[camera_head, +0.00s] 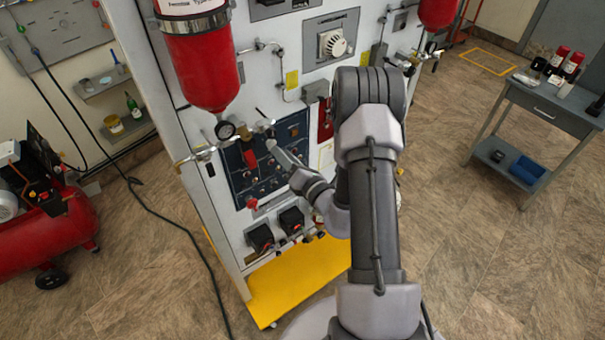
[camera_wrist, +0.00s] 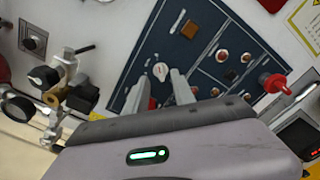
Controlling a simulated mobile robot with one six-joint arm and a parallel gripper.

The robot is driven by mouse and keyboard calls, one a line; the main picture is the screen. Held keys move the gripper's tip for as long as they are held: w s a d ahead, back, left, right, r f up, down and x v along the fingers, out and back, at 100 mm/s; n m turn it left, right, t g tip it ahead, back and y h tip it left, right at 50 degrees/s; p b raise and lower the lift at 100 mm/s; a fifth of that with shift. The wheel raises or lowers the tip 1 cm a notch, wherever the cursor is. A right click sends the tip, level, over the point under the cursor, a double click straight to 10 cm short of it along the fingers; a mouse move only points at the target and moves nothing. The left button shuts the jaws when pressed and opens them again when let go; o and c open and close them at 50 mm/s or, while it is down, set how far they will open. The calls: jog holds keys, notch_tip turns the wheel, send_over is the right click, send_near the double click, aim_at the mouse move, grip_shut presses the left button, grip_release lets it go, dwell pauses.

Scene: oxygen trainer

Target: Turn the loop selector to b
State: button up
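A dark blue control panel (camera_head: 238,180) is on the front of the white cabinet, and it fills the middle of the wrist view (camera_wrist: 168,42). A small pale rotary knob (camera_wrist: 160,71) sits on this panel; it looks like the loop selector, but its lettering is too small to read. My gripper (camera_wrist: 162,76) is open, with one finger on either side of the knob in the picture. I cannot tell whether the fingers touch it. In the head view my gripper (camera_head: 270,145) points at the panel, and the arm hides part of the cabinet.
Brass valves with black knobs (camera_wrist: 72,80) stick out at the left. A red cylinder (camera_head: 205,70) hangs above the panel. A grey side table (camera_head: 560,108) stands far right.

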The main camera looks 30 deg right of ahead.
jog(key=s, duration=1.4)
jog(key=shift+d+b, duration=0.25)
jog(key=shift+b, duration=0.15)
